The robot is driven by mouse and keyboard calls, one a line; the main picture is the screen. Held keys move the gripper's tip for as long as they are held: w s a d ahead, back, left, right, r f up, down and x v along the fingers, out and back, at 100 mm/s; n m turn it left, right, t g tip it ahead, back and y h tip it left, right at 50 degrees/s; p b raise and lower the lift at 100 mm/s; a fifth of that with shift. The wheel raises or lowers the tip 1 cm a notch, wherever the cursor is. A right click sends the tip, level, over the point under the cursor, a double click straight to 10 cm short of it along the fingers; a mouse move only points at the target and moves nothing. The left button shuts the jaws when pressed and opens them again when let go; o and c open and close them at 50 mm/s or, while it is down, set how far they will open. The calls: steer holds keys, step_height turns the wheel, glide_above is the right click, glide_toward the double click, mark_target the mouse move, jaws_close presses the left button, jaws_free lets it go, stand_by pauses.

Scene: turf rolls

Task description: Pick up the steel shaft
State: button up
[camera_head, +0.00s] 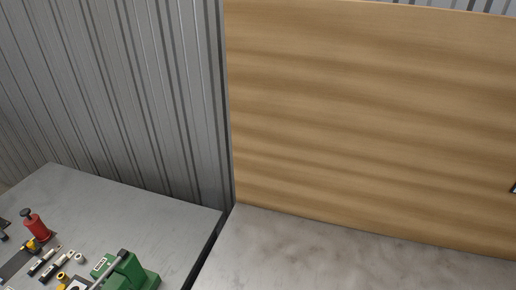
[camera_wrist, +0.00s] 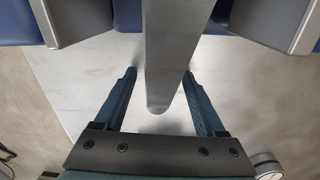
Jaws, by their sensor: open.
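In the head view a grey, rod-like piece (camera_head: 108,270) lies slanted across a green block-like tool (camera_head: 134,274) at the bottom edge. It may be the steel shaft, but I cannot tell for sure. My gripper (camera_wrist: 158,74) shows in the wrist view with its two blue fingers apart. A long grey bar with a rounded end shows between the fingers in that view; I cannot tell whether it is part of my own body, and no contact with the fingers is clear. My gripper is not visible in the head view.
The left grey table (camera_head: 150,207) holds a red cylinder (camera_head: 36,225) with a dark knob and several small parts near its front. A narrow gap separates the tables.

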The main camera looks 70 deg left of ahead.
jaws_close()
stand_by(1.1)
steer(key=shift+a, duration=0.1)
